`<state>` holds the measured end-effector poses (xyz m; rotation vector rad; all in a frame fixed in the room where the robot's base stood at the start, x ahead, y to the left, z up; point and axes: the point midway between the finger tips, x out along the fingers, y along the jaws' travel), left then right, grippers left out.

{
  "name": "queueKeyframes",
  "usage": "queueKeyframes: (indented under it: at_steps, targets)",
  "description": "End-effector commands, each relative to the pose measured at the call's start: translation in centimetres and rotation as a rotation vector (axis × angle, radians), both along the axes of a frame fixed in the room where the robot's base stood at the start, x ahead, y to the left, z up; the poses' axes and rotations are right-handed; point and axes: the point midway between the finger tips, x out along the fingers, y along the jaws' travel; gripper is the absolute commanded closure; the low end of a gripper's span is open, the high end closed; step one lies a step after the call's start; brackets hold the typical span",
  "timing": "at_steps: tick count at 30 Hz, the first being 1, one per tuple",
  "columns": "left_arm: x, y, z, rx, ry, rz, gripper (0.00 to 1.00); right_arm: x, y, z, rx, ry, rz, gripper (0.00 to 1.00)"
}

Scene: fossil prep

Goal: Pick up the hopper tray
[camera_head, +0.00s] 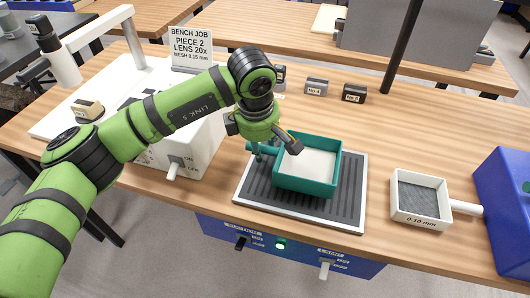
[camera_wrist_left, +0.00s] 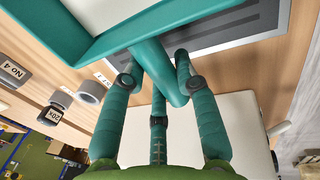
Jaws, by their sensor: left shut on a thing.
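The hopper tray (camera_head: 302,186) is a teal open box with pale material inside and a short handle on its left side. It is at the black ribbed mat in the light frame (camera_head: 350,205); I cannot tell whether it touches the mat. My left gripper (camera_head: 262,150) is at the handle, with its green fingers closed around it. In the left wrist view the teal handle (camera_wrist_left: 152,62) runs between the fingers of the gripper (camera_wrist_left: 156,84), and the tray wall (camera_wrist_left: 80,40) fills the upper left. My right gripper is not in view.
A white 0.10 mm sieve box (camera_head: 421,198) with a handle stands right of the mat, beside a blue box (camera_head: 505,210). A white machine (camera_head: 185,150) stands left, behind my arm. Small labelled blocks (camera_head: 354,93) and a bench-job sign (camera_head: 190,48) are behind.

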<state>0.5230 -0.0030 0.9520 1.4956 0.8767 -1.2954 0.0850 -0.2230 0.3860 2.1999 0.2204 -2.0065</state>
Motion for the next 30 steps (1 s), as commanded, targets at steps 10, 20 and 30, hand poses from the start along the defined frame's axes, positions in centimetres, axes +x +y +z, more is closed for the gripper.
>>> queueKeyframes:
  at_steps: [10, 20, 30]
  targets:
    - [0.0, -5.6, 5.1, -0.002, -0.005, -0.003, 1.00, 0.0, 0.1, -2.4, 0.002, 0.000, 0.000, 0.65]
    - [0.2, -10.7, 8.4, 0.000, 0.000, 0.001, 1.00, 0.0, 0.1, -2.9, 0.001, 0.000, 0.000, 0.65]
    - [0.2, -11.7, 9.0, -0.001, 0.000, 0.000, 1.00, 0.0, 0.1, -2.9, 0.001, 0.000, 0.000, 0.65]
